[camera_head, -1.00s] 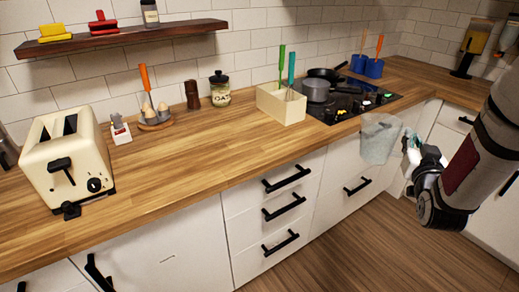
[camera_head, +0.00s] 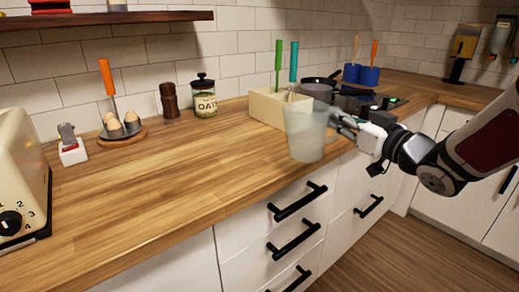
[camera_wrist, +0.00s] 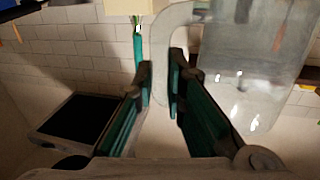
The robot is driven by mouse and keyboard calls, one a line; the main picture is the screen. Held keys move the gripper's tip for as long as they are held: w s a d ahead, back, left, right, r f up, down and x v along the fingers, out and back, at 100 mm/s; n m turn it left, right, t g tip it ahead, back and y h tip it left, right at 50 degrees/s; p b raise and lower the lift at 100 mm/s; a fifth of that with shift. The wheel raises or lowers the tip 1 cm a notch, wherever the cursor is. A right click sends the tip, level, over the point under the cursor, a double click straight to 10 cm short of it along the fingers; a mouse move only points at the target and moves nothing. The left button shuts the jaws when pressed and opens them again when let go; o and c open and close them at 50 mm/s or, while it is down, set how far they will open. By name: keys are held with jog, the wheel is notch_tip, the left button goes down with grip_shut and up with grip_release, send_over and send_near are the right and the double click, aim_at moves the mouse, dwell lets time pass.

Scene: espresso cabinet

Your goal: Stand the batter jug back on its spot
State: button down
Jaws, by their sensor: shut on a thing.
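The batter jug (camera_head: 306,133) is a translucent grey jug, held upright in front of the cream utensil box, near the counter's front edge. Whether its base touches the counter is not clear. My gripper (camera_head: 340,120) comes from the right and is shut on the jug's handle. In the wrist view the jug (camera_wrist: 252,60) fills the upper right, and its handle (camera_wrist: 160,50) runs between the green-padded fingers of my gripper (camera_wrist: 168,85). No marked spot for the jug can be made out.
The cream utensil box (camera_head: 265,107) stands just behind the jug. The oat jar (camera_head: 204,95), pepper mill (camera_head: 169,100) and egg stand (camera_head: 122,133) line the wall. The toaster (camera_head: 20,180) is at the far left. The wooden counter (camera_head: 170,185) is clear left of the jug.

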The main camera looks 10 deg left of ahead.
jog(key=shift+w+a+f+b, duration=0.7)
jog(key=shift+w+a, duration=0.6)
jog(key=shift+a, duration=0.95)
jog(key=shift+w+a+f+b, duration=0.35)
jog(key=shift+w+a+f, duration=0.75)
jog(key=shift+a, duration=1.2)
jog(key=shift+w+a+f+b, duration=0.6)
jog(key=shift+w+a, duration=0.85)
jog(key=shift+a, duration=0.8)
jog(key=shift+f, duration=0.1)
jog(key=shift+f, duration=0.1)
jog(key=c, duration=1.6)
grip_release()
jog(key=shift+c, duration=0.2)
